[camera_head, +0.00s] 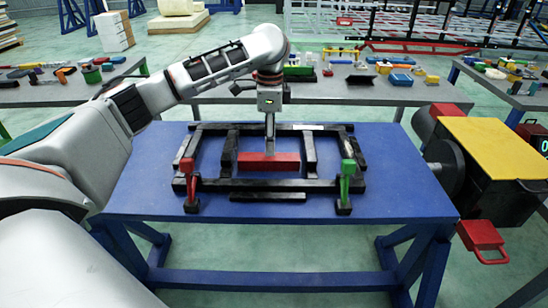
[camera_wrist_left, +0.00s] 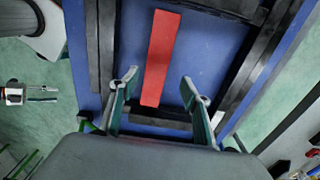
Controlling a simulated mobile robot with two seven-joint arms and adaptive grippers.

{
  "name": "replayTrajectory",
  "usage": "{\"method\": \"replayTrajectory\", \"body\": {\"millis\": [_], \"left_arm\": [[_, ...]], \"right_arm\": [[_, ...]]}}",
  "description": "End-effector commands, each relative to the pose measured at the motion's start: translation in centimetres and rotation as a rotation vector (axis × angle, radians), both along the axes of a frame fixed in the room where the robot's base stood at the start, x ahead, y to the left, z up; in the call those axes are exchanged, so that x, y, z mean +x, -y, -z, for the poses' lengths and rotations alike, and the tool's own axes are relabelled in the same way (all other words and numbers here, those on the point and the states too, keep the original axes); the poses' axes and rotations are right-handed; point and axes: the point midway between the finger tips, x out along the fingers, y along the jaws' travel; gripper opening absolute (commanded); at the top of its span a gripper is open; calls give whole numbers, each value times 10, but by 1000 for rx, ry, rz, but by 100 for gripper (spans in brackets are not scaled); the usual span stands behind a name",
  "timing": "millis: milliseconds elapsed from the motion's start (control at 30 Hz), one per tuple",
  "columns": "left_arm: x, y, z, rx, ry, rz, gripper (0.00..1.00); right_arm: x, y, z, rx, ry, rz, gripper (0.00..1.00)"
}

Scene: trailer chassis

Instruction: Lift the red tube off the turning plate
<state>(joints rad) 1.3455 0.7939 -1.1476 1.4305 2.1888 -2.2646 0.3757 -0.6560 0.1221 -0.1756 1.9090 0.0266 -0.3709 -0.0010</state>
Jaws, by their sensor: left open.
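The red tube (camera_head: 268,161) is a short rectangular bar lying lengthwise left to right on the blue table (camera_head: 400,203), inside a black frame. It also shows in the left wrist view (camera_wrist_left: 160,55). My left gripper (camera_head: 270,140) comes down from above at the tube's middle. In the wrist view its two open fingers (camera_wrist_left: 159,78) stand apart, with the near end of the tube showing between them. Whether they touch the tube cannot be told. A round black plate (camera_head: 445,170) on the yellow machine at the right bears no tube.
The black frame (camera_head: 215,185) surrounds the tube, with a red clamp (camera_head: 189,180) and a green clamp (camera_head: 347,180) at its front corners. The yellow-topped machine (camera_head: 492,146) stands beside the table. A cluttered bench (camera_head: 350,91) is behind.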

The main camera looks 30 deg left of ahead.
Motion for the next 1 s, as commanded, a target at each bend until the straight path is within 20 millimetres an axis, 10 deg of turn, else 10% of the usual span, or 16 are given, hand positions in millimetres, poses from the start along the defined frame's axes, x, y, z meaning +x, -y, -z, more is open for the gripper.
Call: {"method": "replayTrajectory", "body": {"millis": [800, 1000], "left_arm": [[-6, 0, 64, -1, 1, -1, 47], [-6, 0, 64, -1, 1, -1, 0]], "right_arm": [[3, 2, -1, -1, 3, 7, 40], [3, 1, -2, 2, 4, 9, 40]]}}
